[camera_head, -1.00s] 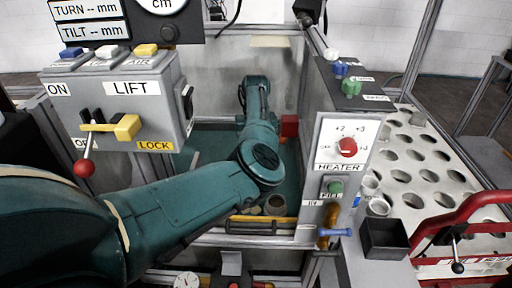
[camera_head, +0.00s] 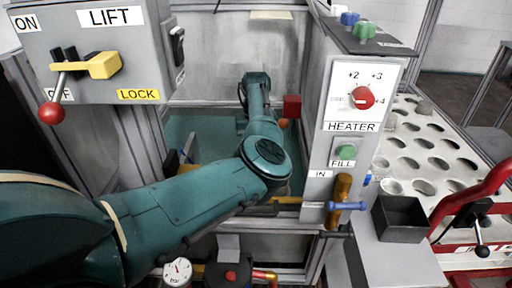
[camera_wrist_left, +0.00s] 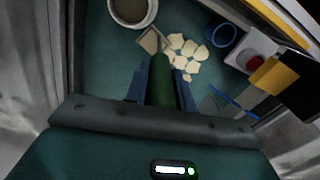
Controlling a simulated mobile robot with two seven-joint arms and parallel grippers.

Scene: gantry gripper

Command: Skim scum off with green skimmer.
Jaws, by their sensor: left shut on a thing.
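In the left wrist view my left gripper (camera_wrist_left: 160,88) is shut on the green handle (camera_wrist_left: 161,76) of the skimmer. The skimmer's small square tan head (camera_wrist_left: 150,41) is beyond the fingertips, beside the scum. The scum is a cluster of pale cream pieces (camera_wrist_left: 188,50) over the teal floor of the tank, just right of the skimmer head. I cannot tell whether the head touches any piece. In the head view my left arm reaches into the tank, and the gripper, skimmer and scum are hidden there. My right gripper is not in view.
In the wrist view a round pale-rimmed bowl (camera_wrist_left: 132,10) is at upper left, with a blue ring (camera_wrist_left: 221,38) and a yellow block (camera_wrist_left: 275,75) at right. In the head view the heater panel (camera_head: 350,130) and lift box (camera_head: 95,50) flank the tank. A black bin (camera_head: 402,219) is at right.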

